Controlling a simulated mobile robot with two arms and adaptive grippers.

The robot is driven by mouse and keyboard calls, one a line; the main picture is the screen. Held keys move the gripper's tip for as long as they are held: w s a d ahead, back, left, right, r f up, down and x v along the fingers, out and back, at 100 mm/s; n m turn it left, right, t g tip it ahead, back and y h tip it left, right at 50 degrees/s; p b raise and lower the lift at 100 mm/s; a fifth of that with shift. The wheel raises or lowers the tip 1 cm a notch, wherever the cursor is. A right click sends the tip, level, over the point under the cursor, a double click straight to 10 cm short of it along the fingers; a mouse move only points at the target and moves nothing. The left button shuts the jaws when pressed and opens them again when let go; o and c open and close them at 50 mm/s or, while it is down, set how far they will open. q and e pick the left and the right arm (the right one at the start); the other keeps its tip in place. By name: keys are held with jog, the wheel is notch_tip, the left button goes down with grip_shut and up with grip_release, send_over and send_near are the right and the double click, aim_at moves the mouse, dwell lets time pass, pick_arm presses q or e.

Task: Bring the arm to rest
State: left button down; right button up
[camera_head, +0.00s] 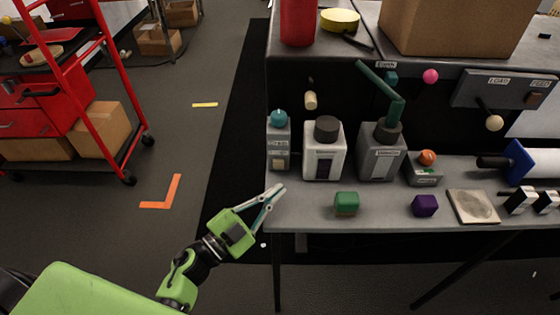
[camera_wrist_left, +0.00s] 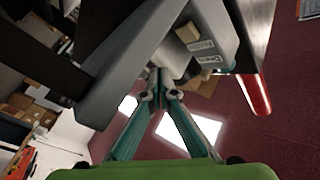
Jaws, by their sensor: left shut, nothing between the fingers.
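My left arm comes in from the lower left in the head view. Its green left gripper (camera_head: 277,190) is shut and empty, with its tips at the left front edge of the grey workbench (camera_head: 300,215). In the left wrist view the gripper's fingers (camera_wrist_left: 157,77) converge to a point with nothing between them. My right gripper shows in neither view.
On the bench stand a grey box with a teal ball (camera_head: 279,147), a white container (camera_head: 323,155), a grey bottle (camera_head: 380,160), a green block (camera_head: 346,204) and a purple block (camera_head: 425,206). A red cart (camera_head: 105,90) stands left.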

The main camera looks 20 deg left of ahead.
pick_arm(q)
jog(key=w+a+r+n+t+y, duration=0.1)
jog(key=w+a+r+n+y, duration=0.1)
jog(key=a+n+y, duration=0.6)
jog(key=s+a+f+n+g+y, duration=0.3)
jog(key=s+a+f+g+y, duration=0.1)
jog(key=a+f+y, duration=0.15)
jog(key=s+d+f+g+h, duration=0.1)
jog(key=s+d+f+g, duration=0.25)
jog(key=s, duration=0.35)
jog(key=s+d+f+g+h, duration=0.2)
jog(key=s+g, duration=0.2)
jog(key=s, duration=0.2)
jog(key=s+d+f+g+h, duration=0.1)
jog(key=s+d+f+g, duration=0.2)
jog(key=s, duration=0.4)
notch_tip(320, 180, down, 24)
jog(key=s+g, duration=0.1)
jog(key=g, duration=0.1)
jog(key=s+a+f, duration=0.3)
jog(key=s+f, duration=1.4)
jog(key=shift+s+a+f+g, duration=0.2)
jog(key=shift+s+f+g, duration=0.05)
jog(key=shift+s+g, duration=0.1)
